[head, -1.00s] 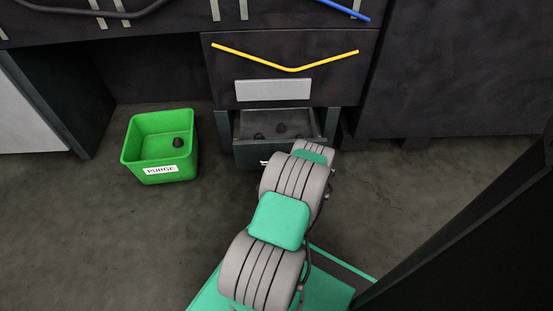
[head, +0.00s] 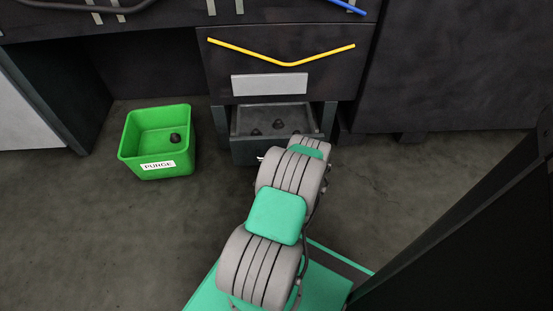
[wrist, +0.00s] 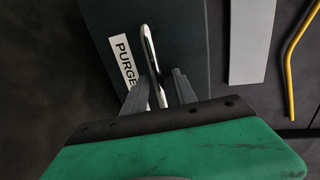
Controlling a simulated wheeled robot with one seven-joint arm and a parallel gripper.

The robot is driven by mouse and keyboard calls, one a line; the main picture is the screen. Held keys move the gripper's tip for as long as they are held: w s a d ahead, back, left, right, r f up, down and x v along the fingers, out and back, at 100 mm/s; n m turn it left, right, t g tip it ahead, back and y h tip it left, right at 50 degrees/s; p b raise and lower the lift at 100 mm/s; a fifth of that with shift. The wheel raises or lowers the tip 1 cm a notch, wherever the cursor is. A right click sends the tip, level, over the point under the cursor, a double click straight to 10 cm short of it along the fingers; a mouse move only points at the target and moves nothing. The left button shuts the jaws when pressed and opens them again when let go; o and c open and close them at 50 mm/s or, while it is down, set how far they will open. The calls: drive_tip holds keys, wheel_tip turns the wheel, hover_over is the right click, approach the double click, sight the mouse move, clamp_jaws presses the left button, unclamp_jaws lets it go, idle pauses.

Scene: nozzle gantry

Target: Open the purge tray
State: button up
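The purge tray (head: 268,151) is a dark drawer low under the cabinet. It stands partly out, its inside showing with several dark lumps (head: 278,124) in it. In the wrist view, its dark front (wrist: 188,40) carries a white PURGE label (wrist: 124,62) and a shiny bar handle (wrist: 151,50). My gripper (wrist: 162,80) has its two grey fingers on either side of the handle. A gap shows between the handle and the right finger, so it looks open around the bar. In the head view my arm hides the gripper and most of the handle.
A green bin (head: 158,144) labelled PURGE, with a dark lump inside, stands on the floor left of the tray. Above the tray is a cabinet front with a yellow bent handle (head: 287,63) and a blank pale plate (head: 269,84). Floor between bin and tray is clear.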

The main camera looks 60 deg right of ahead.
drive_tip(key=r+p, duration=0.2)
drive_tip(key=r, duration=0.3)
drive_tip(key=shift+s+a+p, duration=0.35)
drive_tip(key=shift+p, duration=0.05)
drive_tip(key=o, duration=0.8)
drive_tip(key=r, duration=0.1)
drive_tip(key=s+a+r+p, duration=0.1)
drive_tip(key=a+r+p, duration=0.1)
drive_tip(key=shift+s+r, duration=0.3)
drive_tip(key=shift+s, duration=0.05)
drive_tip(key=shift+c, duration=0.2)
drive_tip(key=s+a+r+p, duration=0.3)
drive_tip(key=a, duration=0.1)
drive_tip(key=shift+a+r, duration=0.3)
drive_tip(key=shift+s+a+r+p, duration=0.35)
drive_tip(key=shift+s+a+p, duration=0.05)
drive_tip(key=shift+a, duration=0.15)
drive_tip(key=shift+s+a+r+p, duration=0.3)
drive_tip(key=shift+s+a+p, duration=0.1)
drive_tip(key=shift+a, duration=0.1)
drive_tip(key=c, duration=0.8)
drive_tip(key=shift+o, duration=0.2)
drive_tip(key=p, duration=0.1)
drive_tip(key=a+p, duration=0.2)
drive_tip(key=shift+s+a+f, duration=0.1)
drive_tip(key=shift+s+f, duration=0.15)
drive_tip(key=shift+s, duration=0.1)
